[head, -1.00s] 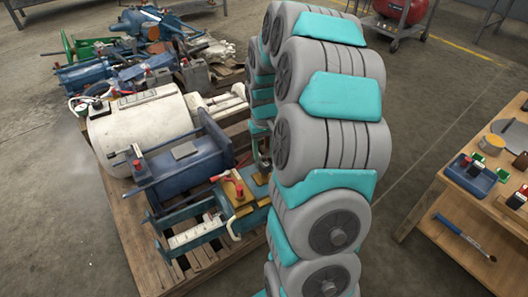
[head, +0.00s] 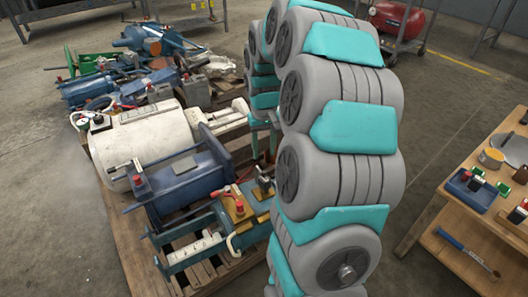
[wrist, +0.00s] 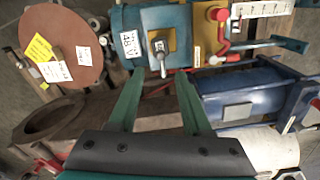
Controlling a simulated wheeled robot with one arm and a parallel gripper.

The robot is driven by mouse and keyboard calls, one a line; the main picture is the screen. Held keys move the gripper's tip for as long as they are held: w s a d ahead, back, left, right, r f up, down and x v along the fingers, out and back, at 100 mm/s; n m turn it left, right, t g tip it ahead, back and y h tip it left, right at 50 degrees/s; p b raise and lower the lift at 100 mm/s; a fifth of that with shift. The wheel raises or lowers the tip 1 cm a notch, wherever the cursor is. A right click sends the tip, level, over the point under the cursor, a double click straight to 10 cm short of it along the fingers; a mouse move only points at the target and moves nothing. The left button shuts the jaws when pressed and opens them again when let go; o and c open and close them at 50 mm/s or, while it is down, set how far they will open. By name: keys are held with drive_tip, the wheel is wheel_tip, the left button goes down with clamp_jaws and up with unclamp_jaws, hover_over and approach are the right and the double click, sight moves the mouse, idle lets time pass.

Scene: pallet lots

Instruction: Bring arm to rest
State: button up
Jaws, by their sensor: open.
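My arm, grey with teal covers, fills the middle of the head view and arches over the right side of the loaded pallet (head: 118,232). My gripper (wrist: 161,74) shows in the wrist view with two teal fingers apart and nothing between them. In the head view it is partly hidden behind my arm. Below the fingertips is a teal machine (wrist: 160,18) with a small grey metal lever (wrist: 161,56) on top. The fingers look apart from it, though the exact gap is hard to tell.
The pallet carries a white cylinder (head: 150,140), a blue machine (head: 185,182) and other machines behind. A wooden workbench (head: 470,222) with a blue tray (head: 470,190) stands at right. A red tank (head: 398,17) is at the back. Open floor lies between pallet and bench.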

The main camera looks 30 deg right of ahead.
drive_tip(key=s+a+r+n+p, duration=0.1)
drive_tip(key=s+a+r, duration=0.1)
drive_tip(key=s+a, duration=0.4)
drive_tip(key=s+a+r+n+g+p, duration=0.1)
drive_tip(key=s+a+r, duration=0.2)
drive_tip(key=s+a, duration=0.4)
drive_tip(key=s+a+r+n+p, duration=0.1)
drive_tip(key=s+a, duration=0.6)
drive_tip(key=s, duration=0.9)
drive_tip(key=shift+r+g+p, duration=0.4)
drive_tip(key=shift+r+p, duration=0.05)
drive_tip(key=shift+r, duration=0.3)
